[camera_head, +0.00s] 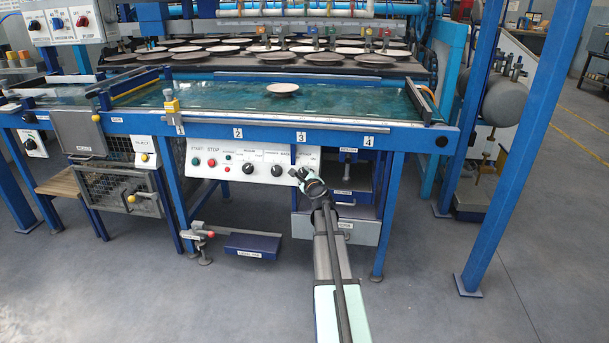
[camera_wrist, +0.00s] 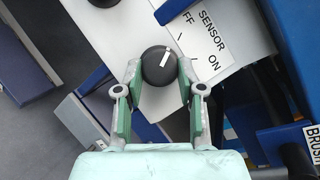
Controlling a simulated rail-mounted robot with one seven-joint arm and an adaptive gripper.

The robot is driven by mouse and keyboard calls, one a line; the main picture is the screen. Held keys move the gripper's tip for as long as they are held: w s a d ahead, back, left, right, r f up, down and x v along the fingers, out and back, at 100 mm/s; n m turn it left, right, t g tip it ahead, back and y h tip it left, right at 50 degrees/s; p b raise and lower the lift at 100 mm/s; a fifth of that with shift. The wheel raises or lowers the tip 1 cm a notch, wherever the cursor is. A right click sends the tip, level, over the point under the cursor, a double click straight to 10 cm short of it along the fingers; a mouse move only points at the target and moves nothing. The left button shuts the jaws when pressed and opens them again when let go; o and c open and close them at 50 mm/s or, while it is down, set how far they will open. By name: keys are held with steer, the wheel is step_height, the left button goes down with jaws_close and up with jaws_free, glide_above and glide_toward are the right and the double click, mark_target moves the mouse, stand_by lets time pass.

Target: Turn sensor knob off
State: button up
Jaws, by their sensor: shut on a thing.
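The sensor knob (camera_wrist: 159,66) is a round black knob with a white pointer mark, on a white panel in the wrist view. Its mark points up and slightly right, toward the OFF end of the SENSOR label (camera_wrist: 208,42) rather than the ON end. My gripper (camera_wrist: 159,75) has its two green-and-grey fingers on either side of the knob and is shut on it. In the head view my gripper (camera_head: 307,183) is at the right end of the white control panel (camera_head: 232,163), hiding the knob there.
Two other black knobs (camera_head: 247,168) and START and STOP buttons (camera_head: 211,163) sit to the left on the panel. One plate (camera_head: 283,89) lies on the green surface above. The floor in front is open.

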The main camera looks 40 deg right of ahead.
steer(key=shift+w+d+r, duration=0.1)
steer(key=shift+w, duration=0.05)
stand_by(0.3)
steer(key=o, duration=1.1)
steer(key=shift+o, duration=0.2)
steer(key=v, duration=1.2)
